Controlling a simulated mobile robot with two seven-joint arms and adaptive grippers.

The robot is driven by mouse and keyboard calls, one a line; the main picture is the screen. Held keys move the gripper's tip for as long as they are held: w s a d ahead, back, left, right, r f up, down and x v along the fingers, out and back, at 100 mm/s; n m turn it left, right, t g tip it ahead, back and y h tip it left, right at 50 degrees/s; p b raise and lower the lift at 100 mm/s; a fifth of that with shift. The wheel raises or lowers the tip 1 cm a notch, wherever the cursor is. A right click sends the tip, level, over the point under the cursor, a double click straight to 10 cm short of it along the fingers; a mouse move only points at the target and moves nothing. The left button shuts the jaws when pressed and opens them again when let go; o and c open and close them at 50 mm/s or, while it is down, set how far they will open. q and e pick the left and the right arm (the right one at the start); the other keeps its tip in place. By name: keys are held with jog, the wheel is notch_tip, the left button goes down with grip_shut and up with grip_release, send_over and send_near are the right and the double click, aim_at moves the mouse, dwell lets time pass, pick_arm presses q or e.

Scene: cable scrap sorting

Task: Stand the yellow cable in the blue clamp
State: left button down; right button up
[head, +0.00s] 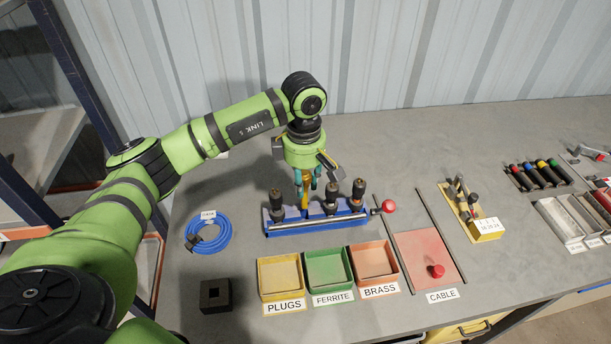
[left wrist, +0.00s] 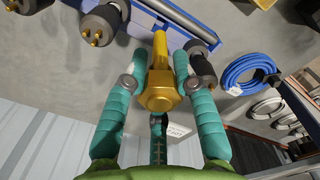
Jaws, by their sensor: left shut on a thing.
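My left gripper (head: 305,194) is over the blue clamp (head: 318,221), pointing down. Its teal fingers are shut on the yellow cable (head: 304,205), which hangs down between black-bodied pieces standing in the clamp. In the left wrist view, the yellow cable (left wrist: 159,78) with its hexagonal collar lies between the fingertips, its thin end towards the blue clamp (left wrist: 198,28). I cannot tell whether that end is inside the clamp or just above it. The clamp's silver bar ends in a red knob (head: 388,206) at the right. My right gripper is not in view.
A coiled blue cable (head: 208,235) lies left of the clamp. Yellow, green and orange trays, labelled PLUGS (head: 282,278), FERRITE (head: 329,268) and BRASS (head: 374,263), stand in front. A dark square block (head: 215,295) is at front left. A red CABLE mat (head: 428,257) lies at right.

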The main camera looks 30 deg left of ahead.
aim_at(304, 198)
pick_arm(q)
jog(key=shift+a+f, duration=0.1)
jog(key=shift+f, duration=0.05)
jog(key=shift+f+b, duration=0.55)
jog(key=shift+f, duration=0.25)
jog(key=shift+w+f+b, duration=0.1)
jog(key=shift+f+b, duration=0.7)
jog(key=shift+f, duration=0.75)
jog(key=shift+f+b, duration=0.1)
jog(key=shift+b, duration=0.25)
jog(key=shift+f+b, duration=0.45)
jog(key=shift+b, duration=0.05)
